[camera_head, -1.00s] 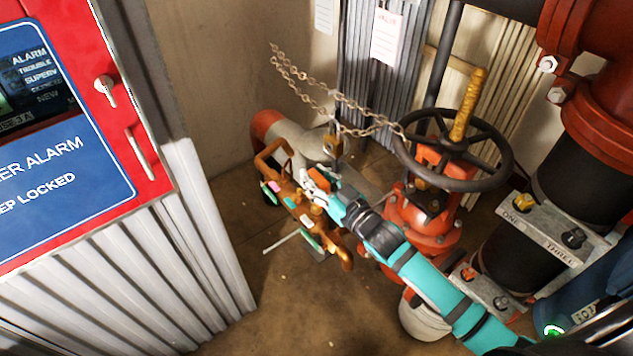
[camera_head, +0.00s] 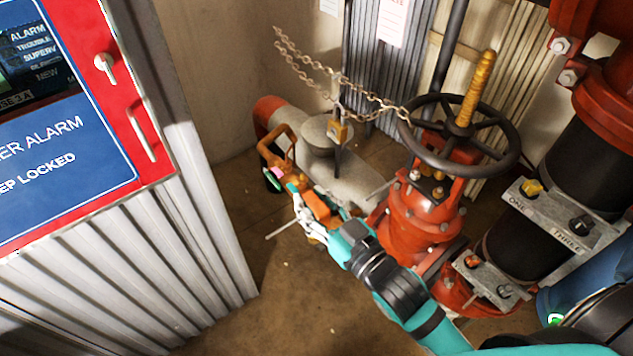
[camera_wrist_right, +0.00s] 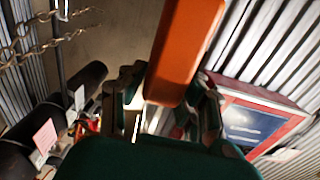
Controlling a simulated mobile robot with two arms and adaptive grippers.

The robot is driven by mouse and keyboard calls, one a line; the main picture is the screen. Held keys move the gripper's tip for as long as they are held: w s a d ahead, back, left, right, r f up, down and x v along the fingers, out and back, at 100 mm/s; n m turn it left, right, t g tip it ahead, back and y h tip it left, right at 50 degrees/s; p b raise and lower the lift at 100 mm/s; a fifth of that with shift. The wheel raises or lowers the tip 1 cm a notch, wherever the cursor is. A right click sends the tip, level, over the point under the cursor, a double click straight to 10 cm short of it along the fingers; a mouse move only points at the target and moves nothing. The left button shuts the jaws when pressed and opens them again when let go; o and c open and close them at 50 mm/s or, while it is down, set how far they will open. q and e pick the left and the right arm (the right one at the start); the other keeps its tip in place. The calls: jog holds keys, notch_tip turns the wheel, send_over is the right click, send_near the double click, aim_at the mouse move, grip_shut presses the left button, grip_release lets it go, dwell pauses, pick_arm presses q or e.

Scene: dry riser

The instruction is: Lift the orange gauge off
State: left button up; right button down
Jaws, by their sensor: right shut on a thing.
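The orange gauge (camera_head: 320,208) shows in the head view left of the red valve, partly hidden by my right gripper (camera_head: 308,207). Its looped orange end sticks up behind the gripper, with small pink and green parts beside it. My right gripper is shut on the gauge, its teal arm coming in from the lower right. In the right wrist view an orange bar of the gauge (camera_wrist_right: 187,50) runs up from between the fingers. I cannot tell whether the gauge still touches anything below. My left gripper is not in view.
The red valve (camera_head: 415,205) with a black handwheel (camera_head: 455,135) stands close on the right. A chain (camera_head: 340,95) with a padlock (camera_head: 340,131) hangs across behind. A grey pipe (camera_head: 345,180) lies behind the gauge. A red alarm cabinet (camera_head: 150,150) stands left; floor in front is clear.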

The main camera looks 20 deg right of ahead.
jog(key=shift+s+a+r, duration=0.15)
jog(key=shift+s, duration=0.2)
jog(key=shift+s+r, duration=0.2)
jog(key=shift+r, duration=0.05)
jog(key=shift+r+p, duration=1.1)
jog(key=shift+p, duration=0.35)
jog(key=s+a+p, duration=0.1)
jog(key=s+a, duration=0.1)
jog(key=s, duration=0.6)
jog(key=shift+s+a+r, duration=0.25)
jog(key=shift+s, duration=0.1)
jog(key=shift+w+d, duration=0.1)
